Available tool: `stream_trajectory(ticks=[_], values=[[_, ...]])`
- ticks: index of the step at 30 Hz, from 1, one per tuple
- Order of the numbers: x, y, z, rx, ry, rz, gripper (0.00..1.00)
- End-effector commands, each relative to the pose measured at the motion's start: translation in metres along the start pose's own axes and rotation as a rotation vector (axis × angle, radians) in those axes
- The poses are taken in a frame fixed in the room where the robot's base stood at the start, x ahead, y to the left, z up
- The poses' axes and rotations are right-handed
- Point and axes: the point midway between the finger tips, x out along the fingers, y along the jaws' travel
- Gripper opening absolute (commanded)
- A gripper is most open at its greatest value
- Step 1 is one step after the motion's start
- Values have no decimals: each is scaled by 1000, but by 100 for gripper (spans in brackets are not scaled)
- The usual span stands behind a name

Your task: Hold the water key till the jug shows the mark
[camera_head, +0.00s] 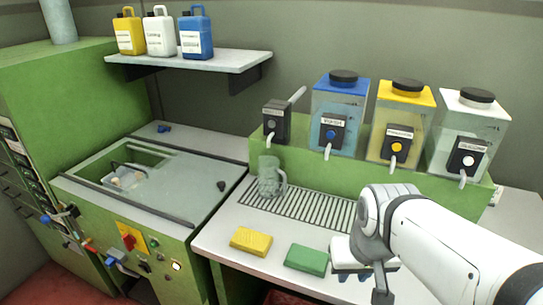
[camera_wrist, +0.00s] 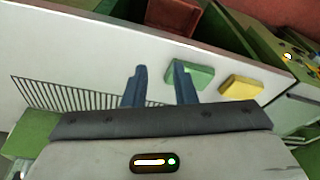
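A clear glass jug (camera_head: 268,178) with a handle stands upright on the drip grate (camera_head: 310,207), below the leftmost dispenser.
Blue-lidded (camera_head: 340,112), yellow-lidded (camera_head: 401,120) and white-lidded (camera_head: 468,130) tanks with keys stand right of the tap. Yellow (camera_head: 251,241) and green (camera_head: 306,259) blocks lie on the front counter. A green machine (camera_head: 150,185) fills the left. Canisters (camera_head: 160,32) stand on a shelf.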

Motion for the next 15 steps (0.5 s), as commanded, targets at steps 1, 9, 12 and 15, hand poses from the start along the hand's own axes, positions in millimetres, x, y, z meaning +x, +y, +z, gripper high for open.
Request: stream_trajectory(ticks=[1, 9, 12, 15], values=[[0, 0, 0, 0, 0, 0, 20], [0, 0, 0, 0, 0, 0, 0], [0, 0, 0, 0, 0, 0, 0], [0, 0, 0, 0, 0, 0, 0]])
